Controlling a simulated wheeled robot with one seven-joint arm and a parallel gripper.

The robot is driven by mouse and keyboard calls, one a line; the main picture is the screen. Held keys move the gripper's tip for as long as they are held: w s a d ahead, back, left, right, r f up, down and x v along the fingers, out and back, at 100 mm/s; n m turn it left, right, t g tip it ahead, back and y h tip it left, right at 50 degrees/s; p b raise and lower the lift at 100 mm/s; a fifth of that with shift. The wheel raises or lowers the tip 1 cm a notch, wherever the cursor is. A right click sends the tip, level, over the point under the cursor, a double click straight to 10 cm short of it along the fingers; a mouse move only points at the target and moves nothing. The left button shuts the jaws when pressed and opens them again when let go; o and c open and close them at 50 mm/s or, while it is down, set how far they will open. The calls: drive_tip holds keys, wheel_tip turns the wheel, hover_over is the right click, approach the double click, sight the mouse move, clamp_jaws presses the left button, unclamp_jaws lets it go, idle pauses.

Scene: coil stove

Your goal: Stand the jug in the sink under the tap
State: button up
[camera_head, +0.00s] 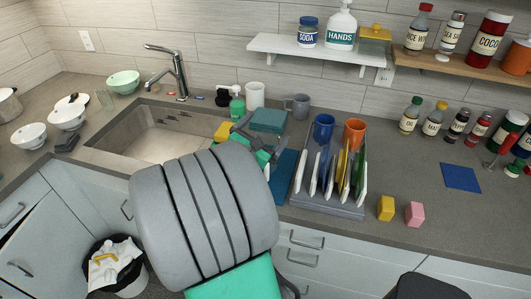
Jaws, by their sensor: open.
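The sink (128,128) is set into the counter at the left, and its visible basin looks empty. The grey tap (180,72) stands behind it, its spout pointing left over the basin. A grey handled vessel (298,106) stands upright near the back wall, right of the sink; it may be the jug, but I cannot tell it from a mug. My gripper (262,139) is open over the counter between the sink and the dish rack, in front of and left of that vessel. It appears empty. My arm hides the sink's front right part.
A white cylindrical container (254,94) and green bottle (237,108) stand right of the tap. The dish rack (325,207) holds plates, with a blue mug (323,127) and orange mug (354,132) behind. Bowls (68,117) crowd the left. A shelf (315,50) overhangs the back.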

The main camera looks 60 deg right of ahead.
wheel_tip(320, 180, down, 8)
drive_tip(key=w+a+n+y, duration=0.2)
drive_tip(key=a+n+y, duration=0.1)
drive_tip(key=n, duration=0.1)
drive_tip(key=f+p+x, duration=0.1)
drive_tip(key=x, duration=0.7)
drive_tip(key=shift+w+n+t, duration=0.3)
drive_tip(key=shift+w, duration=0.1)
drive_tip(key=shift+a+r, duration=0.1)
drive_tip(key=shift+a, duration=0.05)
drive_tip(key=c, duration=2)
drive_tip(key=shift+r, duration=0.15)
